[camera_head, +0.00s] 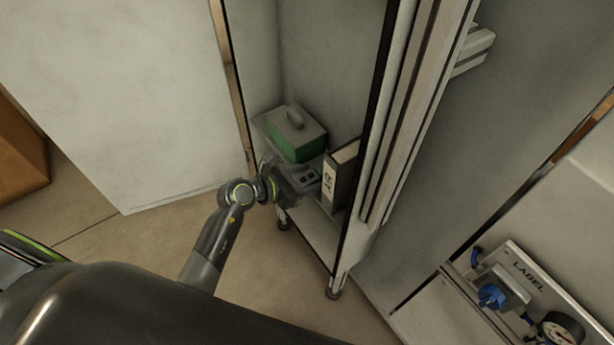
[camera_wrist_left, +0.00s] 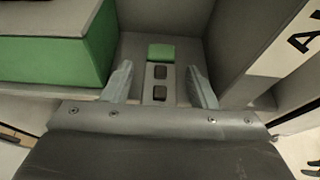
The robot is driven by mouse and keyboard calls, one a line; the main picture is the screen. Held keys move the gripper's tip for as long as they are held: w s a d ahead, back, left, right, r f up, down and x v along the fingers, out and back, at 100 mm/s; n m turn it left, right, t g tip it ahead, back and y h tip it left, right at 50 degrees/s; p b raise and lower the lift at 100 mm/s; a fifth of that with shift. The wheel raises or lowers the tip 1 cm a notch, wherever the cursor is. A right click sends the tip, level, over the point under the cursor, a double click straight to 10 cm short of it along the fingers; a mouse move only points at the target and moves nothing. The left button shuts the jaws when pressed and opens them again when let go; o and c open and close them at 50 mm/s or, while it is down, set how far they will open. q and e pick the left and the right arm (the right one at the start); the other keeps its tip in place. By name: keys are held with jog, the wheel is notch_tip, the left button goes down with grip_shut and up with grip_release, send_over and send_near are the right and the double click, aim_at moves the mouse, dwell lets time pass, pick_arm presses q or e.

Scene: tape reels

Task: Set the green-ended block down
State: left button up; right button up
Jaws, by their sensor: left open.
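The green-ended block (camera_wrist_left: 161,71) is grey with two dark square recesses and a green far end. It lies on the cabinet shelf (camera_wrist_left: 131,48), between the two fingers of my left gripper (camera_wrist_left: 161,84). The gripper is open, with a gap on each side of the block. In the head view the block (camera_head: 306,175) shows just past my left gripper (camera_head: 297,182), which reaches into the cabinet; the fingers are partly hidden there. The block's near end is hidden by the gripper body in the wrist view. My right gripper is not in view.
A green box with a grey lid and handle (camera_head: 297,133) stands left of the block. A labelled binder (camera_head: 340,176) stands close on its right. Cabinet side walls flank the shelf. A panel with a gauge and blue valve (camera_head: 515,290) is at the lower right.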

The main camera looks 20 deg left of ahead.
pick_arm(q)
jog(key=shift+r, duration=0.25)
jog(key=v, duration=1.2)
jog(key=shift+f, duration=0.2)
jog(key=a+f+n+t+y, duration=0.1)
jog(key=a+f+n+t, duration=0.15)
jog(key=f+n, duration=0.55)
jog(key=a+f+n+t+y, duration=0.15)
jog(key=a+f+n, duration=0.25)
jog(key=f+n, duration=0.45)
jog(key=s+a+f+n+g+y, duration=0.2)
jog(key=s+a+f+n+y, duration=0.15)
jog(key=f+n, duration=0.3)
jog(key=s+a+f+n+g+y, duration=0.1)
jog(key=s+a+f+n+y, duration=0.1)
jog(key=s+f+n, duration=0.35)
jog(key=s+d+f+n+g, duration=0.1)
jog(key=s+f+n+g, duration=0.4)
jog(key=s, duration=0.8)
jog(key=s+d+f+n+g+y, duration=0.1)
jog(key=s+f+n+g, duration=0.4)
jog(key=s+f+n, duration=0.5)
jog(key=s+d+f, duration=0.1)
jog(key=s+f, duration=0.1)
jog(key=s, duration=0.1)
jog(key=shift+s+d+f+n, duration=0.25)
jog(key=shift+s+n, duration=0.1)
